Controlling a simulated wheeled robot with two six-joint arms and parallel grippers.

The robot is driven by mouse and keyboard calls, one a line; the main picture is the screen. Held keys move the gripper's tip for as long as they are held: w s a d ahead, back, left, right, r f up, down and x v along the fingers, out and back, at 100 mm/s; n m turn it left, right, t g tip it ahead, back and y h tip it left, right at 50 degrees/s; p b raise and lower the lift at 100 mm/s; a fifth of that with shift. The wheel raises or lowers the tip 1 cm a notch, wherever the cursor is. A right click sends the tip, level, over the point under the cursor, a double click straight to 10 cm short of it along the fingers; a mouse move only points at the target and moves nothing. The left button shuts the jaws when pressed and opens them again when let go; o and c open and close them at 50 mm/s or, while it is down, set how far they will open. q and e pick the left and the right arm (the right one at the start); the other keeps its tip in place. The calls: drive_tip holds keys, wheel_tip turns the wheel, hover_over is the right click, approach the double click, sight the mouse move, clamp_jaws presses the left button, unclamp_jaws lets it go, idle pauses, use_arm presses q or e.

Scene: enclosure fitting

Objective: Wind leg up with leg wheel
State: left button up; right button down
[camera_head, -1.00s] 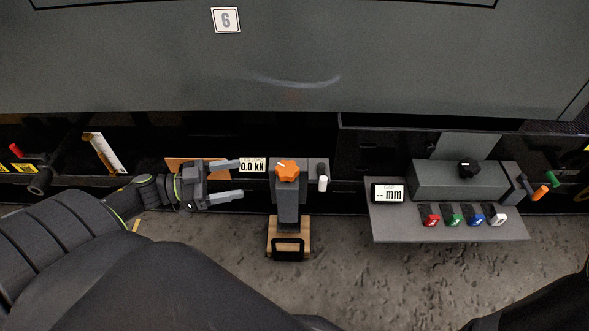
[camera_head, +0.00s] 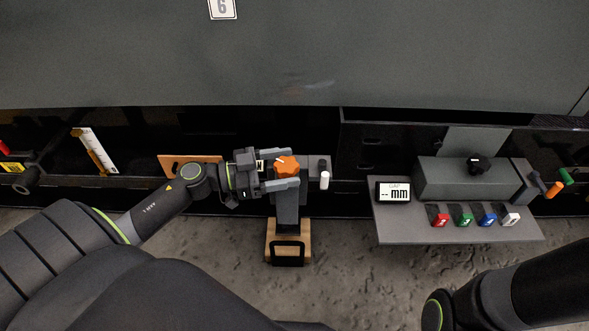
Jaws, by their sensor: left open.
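The orange leg wheel (camera_head: 287,166) sits on top of the dark grey leg (camera_head: 287,208), whose foot stands on a wooden block (camera_head: 270,240) on the floor. My left gripper (camera_head: 284,170) is open, with one finger on the far side of the wheel and the other on its near side. I cannot tell whether the fingers touch the wheel. The force display beside the leg is mostly hidden behind my left gripper. My right arm (camera_head: 520,295) shows at the lower right; its gripper is out of view.
A grey shelf at the right carries a gap display (camera_head: 394,192) reading "-- mm", several coloured blocks (camera_head: 464,219) and a box with a black knob (camera_head: 478,164). A white-tipped lever (camera_head: 324,180) stands just right of the wheel. The large grey enclosure (camera_head: 300,60) fills the back.

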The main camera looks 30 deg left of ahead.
use_arm(q)
drive_tip(key=shift+b+x, duration=0.3)
drive_tip(key=shift+x, duration=1.1)
drive_tip(key=c, duration=1)
